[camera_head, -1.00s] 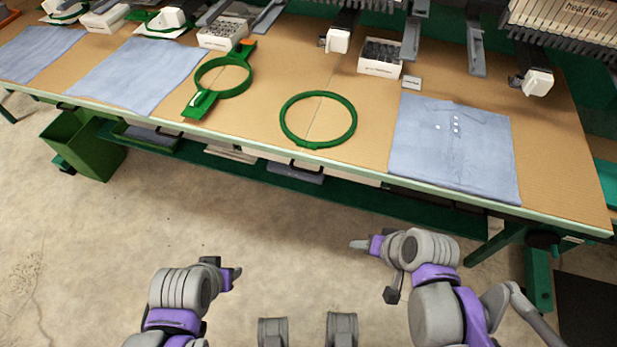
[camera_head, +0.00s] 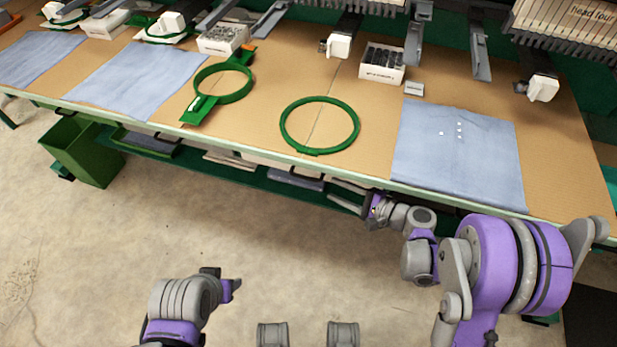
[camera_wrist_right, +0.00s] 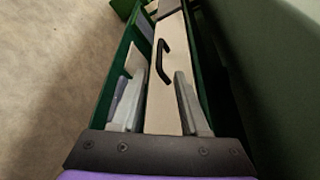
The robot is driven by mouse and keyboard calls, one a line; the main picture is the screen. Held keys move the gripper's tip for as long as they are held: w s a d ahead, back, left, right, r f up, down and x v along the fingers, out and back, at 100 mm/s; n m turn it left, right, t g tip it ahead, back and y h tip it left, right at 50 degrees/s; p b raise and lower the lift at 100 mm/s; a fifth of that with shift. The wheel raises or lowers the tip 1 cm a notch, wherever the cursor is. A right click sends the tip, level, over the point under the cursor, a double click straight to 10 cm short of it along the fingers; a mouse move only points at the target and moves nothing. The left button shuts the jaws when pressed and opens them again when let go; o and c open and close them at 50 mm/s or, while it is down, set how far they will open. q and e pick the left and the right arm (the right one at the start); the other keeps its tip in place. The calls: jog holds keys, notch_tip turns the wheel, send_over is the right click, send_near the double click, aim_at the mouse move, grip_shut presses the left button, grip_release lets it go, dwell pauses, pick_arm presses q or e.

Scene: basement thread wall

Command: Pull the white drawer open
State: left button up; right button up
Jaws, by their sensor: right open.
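The white drawer (camera_wrist_right: 164,110) shows in the right wrist view as a long pale front with a black bar handle (camera_wrist_right: 162,62). My right gripper (camera_wrist_right: 155,78) is open, with one grey finger on each side of the handle's line and the handle just beyond the fingertips. Nothing is seen held. In the head view my right gripper (camera_head: 347,194) reaches under the table's front edge, and the drawer front there is mostly hidden by the table and gripper. My left gripper (camera_head: 230,286) is low at left, away from the table; its jaws are unclear.
A green bin (camera_head: 85,152) stands at left. The floor in front is clear.

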aim_at(313, 180)
jog(key=b+x, duration=0.1)
jog(key=x, duration=0.9)
jog(key=shift+a, duration=0.1)
grip_shut()
dwell(1.1)
